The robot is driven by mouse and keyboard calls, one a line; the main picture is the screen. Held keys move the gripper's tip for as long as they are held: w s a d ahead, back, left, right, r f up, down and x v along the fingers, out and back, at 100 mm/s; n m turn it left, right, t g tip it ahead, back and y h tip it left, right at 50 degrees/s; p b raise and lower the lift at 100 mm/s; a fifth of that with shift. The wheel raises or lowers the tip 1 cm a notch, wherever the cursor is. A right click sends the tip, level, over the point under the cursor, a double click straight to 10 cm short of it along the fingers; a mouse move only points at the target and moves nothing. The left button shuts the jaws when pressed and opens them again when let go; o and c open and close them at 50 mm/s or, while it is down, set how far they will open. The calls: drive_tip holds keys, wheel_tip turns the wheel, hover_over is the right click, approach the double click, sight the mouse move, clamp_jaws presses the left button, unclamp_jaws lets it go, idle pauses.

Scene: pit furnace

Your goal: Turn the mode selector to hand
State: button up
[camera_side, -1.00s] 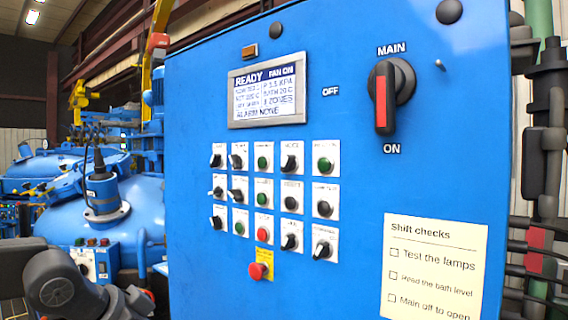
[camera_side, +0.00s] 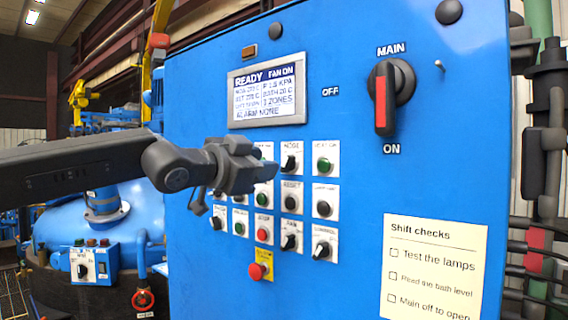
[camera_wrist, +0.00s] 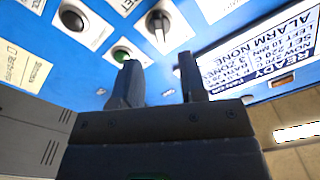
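The mode selector (camera_side: 291,163) is a black knob with a pale pointer line on a white plate marked MODE, in the top row of controls below the display. It also shows in the wrist view (camera_wrist: 158,22), beyond the gap between the fingers. My gripper (camera_side: 270,171) is in front of the panel, appearing just left of and below the selector in the side view. In the wrist view my gripper (camera_wrist: 158,75) has its two fingers apart with nothing between them. It appears apart from the knob. The selector's position lettering is too small to read.
A green button (camera_side: 323,165) sits right of the selector, with a reset control (camera_side: 291,202) below it. A red emergency button (camera_side: 259,271) is lower. The large main switch (camera_side: 384,97) is at upper right. My arm hides several controls at the left.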

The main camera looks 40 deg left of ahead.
sight(285, 162)
drive_tip(key=w, duration=0.7)
drive_tip(key=shift+c, duration=0.3)
clamp_jaws()
